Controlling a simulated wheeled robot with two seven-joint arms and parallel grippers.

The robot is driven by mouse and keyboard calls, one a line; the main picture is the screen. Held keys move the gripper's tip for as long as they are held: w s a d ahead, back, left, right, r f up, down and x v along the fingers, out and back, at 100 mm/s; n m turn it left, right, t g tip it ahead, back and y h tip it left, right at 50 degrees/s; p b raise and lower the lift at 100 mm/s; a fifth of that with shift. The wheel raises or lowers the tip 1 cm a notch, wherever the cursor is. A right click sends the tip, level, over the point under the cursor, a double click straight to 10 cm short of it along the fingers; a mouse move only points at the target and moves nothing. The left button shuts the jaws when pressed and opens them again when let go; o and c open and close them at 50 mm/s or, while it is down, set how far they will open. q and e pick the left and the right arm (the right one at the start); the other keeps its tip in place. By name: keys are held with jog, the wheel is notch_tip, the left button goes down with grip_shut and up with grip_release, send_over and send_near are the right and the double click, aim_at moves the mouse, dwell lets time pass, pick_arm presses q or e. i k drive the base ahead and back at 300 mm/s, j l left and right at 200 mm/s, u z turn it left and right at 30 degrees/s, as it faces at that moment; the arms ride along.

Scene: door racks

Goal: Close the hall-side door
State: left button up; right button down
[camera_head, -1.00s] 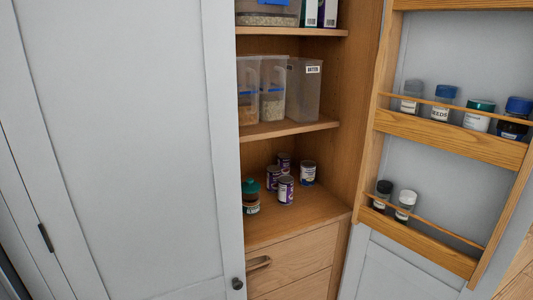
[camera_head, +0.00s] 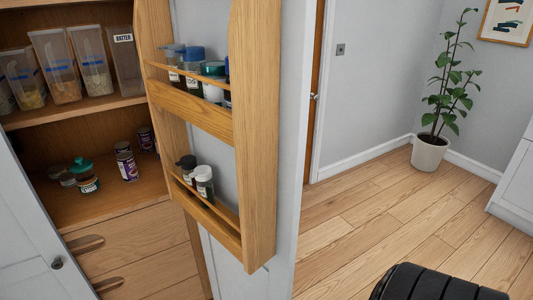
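The cupboard's right-hand door (camera_head: 290,130), on the side of the doorway and open floor, stands open. Its inner face carries a wooden rack (camera_head: 262,150) with two shelves of jars. The upper shelf holds several jars, with blue and green lids (camera_head: 193,65). The lower shelf holds a black-lidded jar (camera_head: 186,168) and a white-lidded jar (camera_head: 204,183). The left-hand door (camera_head: 30,240) shows only in part at the lower left, with a dark round knob (camera_head: 57,263). No handle of the rack door is visible. Neither gripper is in view.
Clear containers (camera_head: 95,65), tins (camera_head: 126,163) and a green-lidded jar (camera_head: 85,177) stand inside the cupboard above wooden drawers (camera_head: 130,240). The wooden floor (camera_head: 370,215) to the right is mostly clear. A potted plant (camera_head: 430,152) stands in the far corner.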

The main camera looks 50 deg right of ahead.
aim_at(254, 151)
jog(key=l+u, duration=0.1)
jog(key=l, duration=0.4)
jog(key=k+l+u, duration=0.1)
jog(key=l, duration=0.35)
jog(key=k+l+u, duration=0.1)
jog(key=l, duration=0.4)
jog(key=k+l+u, duration=0.1)
jog(key=l, duration=0.35)
jog(key=k+l+u, duration=0.1)
jog(key=l, duration=0.35)
jog(key=k, duration=0.05)
